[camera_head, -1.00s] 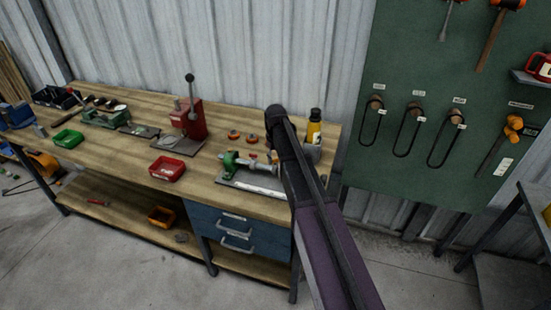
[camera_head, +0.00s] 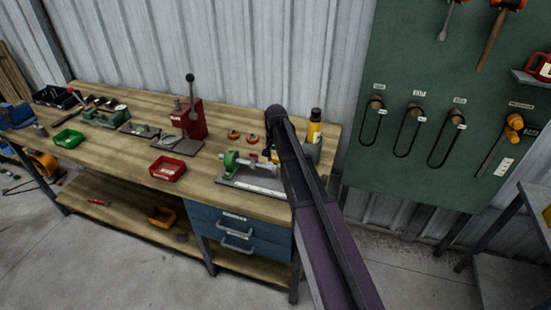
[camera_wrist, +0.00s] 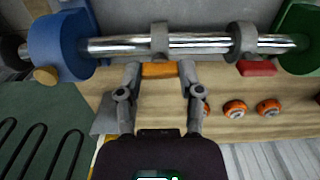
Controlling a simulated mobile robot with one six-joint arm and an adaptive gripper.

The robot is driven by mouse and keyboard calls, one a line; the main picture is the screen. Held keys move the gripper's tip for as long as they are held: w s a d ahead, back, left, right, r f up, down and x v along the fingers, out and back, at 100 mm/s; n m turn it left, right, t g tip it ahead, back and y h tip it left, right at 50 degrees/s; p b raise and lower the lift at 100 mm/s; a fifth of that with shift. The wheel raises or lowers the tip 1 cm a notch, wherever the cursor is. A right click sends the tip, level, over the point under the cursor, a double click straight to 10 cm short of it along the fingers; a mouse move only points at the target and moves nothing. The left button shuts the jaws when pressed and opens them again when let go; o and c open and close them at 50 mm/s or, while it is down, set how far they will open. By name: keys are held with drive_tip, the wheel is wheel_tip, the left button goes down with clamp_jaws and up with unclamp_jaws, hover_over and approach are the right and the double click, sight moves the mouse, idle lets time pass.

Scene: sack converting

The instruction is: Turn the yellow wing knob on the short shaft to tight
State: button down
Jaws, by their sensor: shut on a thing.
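In the wrist view a yellow-orange wing knob (camera_wrist: 158,70) sits under a grey collar (camera_wrist: 160,42) on the shiny shaft (camera_wrist: 200,43). My gripper (camera_wrist: 159,72) is shut on this knob, one finger at each end of it. The knob lies across the picture, roughly in line with the shaft. In the head view the shaft fixture (camera_head: 255,183) stands at the bench's front right, and my arm hides the gripper and much of the shaft.
A red knob (camera_wrist: 258,68) hangs under a second collar to the right. A blue block (camera_wrist: 62,45) and a green block (camera_wrist: 301,38) hold the shaft's ends. Several orange round parts (camera_wrist: 235,108) lie on the bench. A yellow bottle (camera_head: 314,128) stands behind my arm.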

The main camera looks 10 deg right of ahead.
idle(0.3)
drive_tip(key=shift+c, duration=1.2)
unclamp_jaws()
drive_tip(key=shift+n, duration=0.3)
